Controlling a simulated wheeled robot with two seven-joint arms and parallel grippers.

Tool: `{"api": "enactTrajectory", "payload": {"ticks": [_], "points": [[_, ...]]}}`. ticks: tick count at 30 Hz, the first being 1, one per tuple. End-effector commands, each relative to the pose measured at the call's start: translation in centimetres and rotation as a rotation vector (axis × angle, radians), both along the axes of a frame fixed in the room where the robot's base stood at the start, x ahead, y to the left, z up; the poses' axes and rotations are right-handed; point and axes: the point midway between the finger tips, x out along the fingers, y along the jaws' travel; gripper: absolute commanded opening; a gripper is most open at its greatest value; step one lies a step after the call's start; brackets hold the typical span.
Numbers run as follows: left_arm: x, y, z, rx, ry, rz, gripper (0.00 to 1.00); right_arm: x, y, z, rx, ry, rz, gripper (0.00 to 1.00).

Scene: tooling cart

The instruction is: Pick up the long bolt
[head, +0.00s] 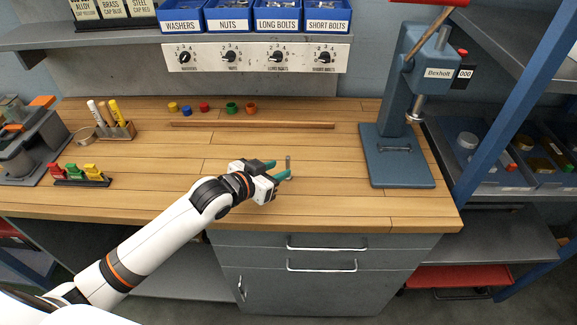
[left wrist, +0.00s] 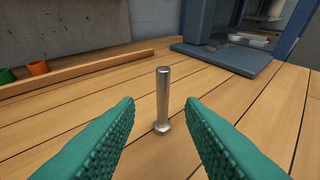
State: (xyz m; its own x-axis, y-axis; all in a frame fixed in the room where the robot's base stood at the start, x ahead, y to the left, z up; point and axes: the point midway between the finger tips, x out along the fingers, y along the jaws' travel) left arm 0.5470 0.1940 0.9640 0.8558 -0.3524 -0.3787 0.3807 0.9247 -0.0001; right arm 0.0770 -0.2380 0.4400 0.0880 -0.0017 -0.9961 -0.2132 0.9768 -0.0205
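The long bolt (left wrist: 163,97) is silver and stands upright on its hex head on the wooden bench top. In the head view the bolt (head: 288,165) shows as a thin grey upright just at my left fingertips. My left gripper (head: 279,170) is open, with its teal ridged fingers pointing at the bolt. In the left wrist view the left gripper (left wrist: 160,112) has one finger on each side, and the bolt stands between and just beyond the tips, with visible gaps to both. Nothing is held. My right gripper is not in view.
A wooden strip (head: 250,125) lies behind the bolt, with several coloured rings (head: 231,107) beyond it. A blue press (head: 397,154) stands to the right. A marker holder (head: 117,130) is at the left. The bench around the bolt is clear.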

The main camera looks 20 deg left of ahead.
Motion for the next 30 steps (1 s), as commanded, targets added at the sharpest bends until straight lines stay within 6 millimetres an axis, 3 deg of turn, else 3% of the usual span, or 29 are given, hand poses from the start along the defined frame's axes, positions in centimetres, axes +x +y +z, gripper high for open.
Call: {"api": "enactTrajectory", "payload": {"ticks": [4, 15, 24, 26, 30], "points": [[1.0, -0.5, -0.4, 0.0, 0.0, 0.0, 0.35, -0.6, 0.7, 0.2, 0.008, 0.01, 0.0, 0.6], [4.9, -2.3, -1.9, 0.0, 0.001, 0.0, 0.35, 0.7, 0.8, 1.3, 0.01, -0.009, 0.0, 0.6], [5.4, -2.5, -2.3, 0.001, 0.001, -0.001, 0.35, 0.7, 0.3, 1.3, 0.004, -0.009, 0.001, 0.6], [5.4, -2.5, -2.3, 0.001, 0.001, -0.001, 0.29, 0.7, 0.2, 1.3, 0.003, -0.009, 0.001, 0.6], [5.4, -2.5, -2.3, 0.0, 0.001, 0.0, 0.06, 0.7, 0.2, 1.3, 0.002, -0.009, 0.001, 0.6]]}}
